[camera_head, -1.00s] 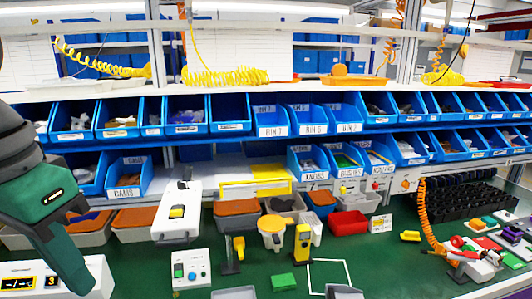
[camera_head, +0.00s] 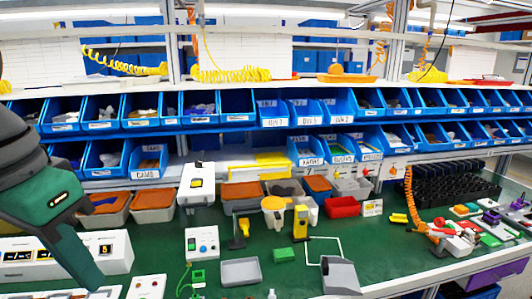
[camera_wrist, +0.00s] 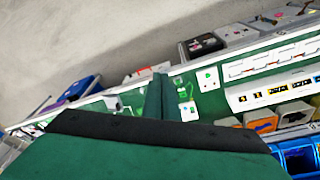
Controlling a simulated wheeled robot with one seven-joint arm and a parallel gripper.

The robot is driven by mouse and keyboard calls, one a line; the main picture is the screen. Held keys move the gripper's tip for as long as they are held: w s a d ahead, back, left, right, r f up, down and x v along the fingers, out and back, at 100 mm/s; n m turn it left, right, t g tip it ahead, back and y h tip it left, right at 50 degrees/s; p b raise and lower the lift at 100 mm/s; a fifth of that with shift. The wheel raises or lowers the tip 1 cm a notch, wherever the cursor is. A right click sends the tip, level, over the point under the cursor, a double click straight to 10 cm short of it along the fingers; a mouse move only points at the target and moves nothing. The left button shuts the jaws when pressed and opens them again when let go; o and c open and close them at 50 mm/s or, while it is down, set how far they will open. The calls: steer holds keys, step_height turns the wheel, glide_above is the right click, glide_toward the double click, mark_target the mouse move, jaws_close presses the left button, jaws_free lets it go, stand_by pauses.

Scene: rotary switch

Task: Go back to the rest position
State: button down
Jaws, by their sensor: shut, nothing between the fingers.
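My gripper (camera_head: 96,284) hangs at the lower left of the head view, above the left front of the green workbench (camera_head: 265,245). It is dark green with a black wrist and holds nothing. In the wrist view its fingers (camera_wrist: 157,97) are together, above the bench. A white box with digit displays (camera_head: 118,250) stands behind the gripper and is partly covered by it. It also shows in the wrist view (camera_wrist: 265,95). A white control box with coloured buttons (camera_head: 202,243) stands to its right. I cannot tell which control is the rotary switch.
Two rows of blue bins (camera_head: 198,107) run along the back. A grey tray (camera_head: 241,271), a yellow device (camera_head: 300,222), a red bin (camera_head: 343,207) and a grey scoop-like bin (camera_head: 340,275) stand on the bench. An orange coiled hose (camera_head: 411,200) hangs at the right.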

steer(key=w+d+f+t+h, duration=0.3)
steer(key=w+d, duration=0.1)
steer(key=w, duration=0.4)
steer(key=w+d+f+t+h, duration=0.3)
steer(key=w+d+f+t, duration=0.1)
steer(key=w, duration=0.4)
steer(key=w+d+f+t+h, duration=0.3)
steer(key=w+d+h, duration=0.1)
steer(key=w, duration=0.3)
steer(key=w+d+f+n+t+y, duration=0.2)
steer(key=f+n+t, duration=0.15)
steer(key=f, duration=0.35)
steer(key=w+d+f+n+t+y, duration=0.1)
steer(key=w+d+f+n+t, duration=0.2)
steer(key=f, duration=0.4)
steer(key=s+d+f+n+g+y, duration=0.1)
steer(key=s+d+f+n+y, duration=0.25)
steer(key=s+f, duration=0.65)
steer(key=s+d+f+n+y, duration=0.2)
steer(key=s+f+y, duration=0.45)
steer(key=f, duration=0.65)
steer(key=s+d+f+m+g+h, duration=0.1)
steer(key=s+m, duration=0.7)
steer(key=s, duration=1.9)
steer(key=shift+s+d+f+m+g+h, duration=0.15)
steer(key=shift+s+f+m+g+h, duration=0.15)
steer(key=shift+f+g+h, duration=0.4)
steer(key=shift+f, duration=0.1)
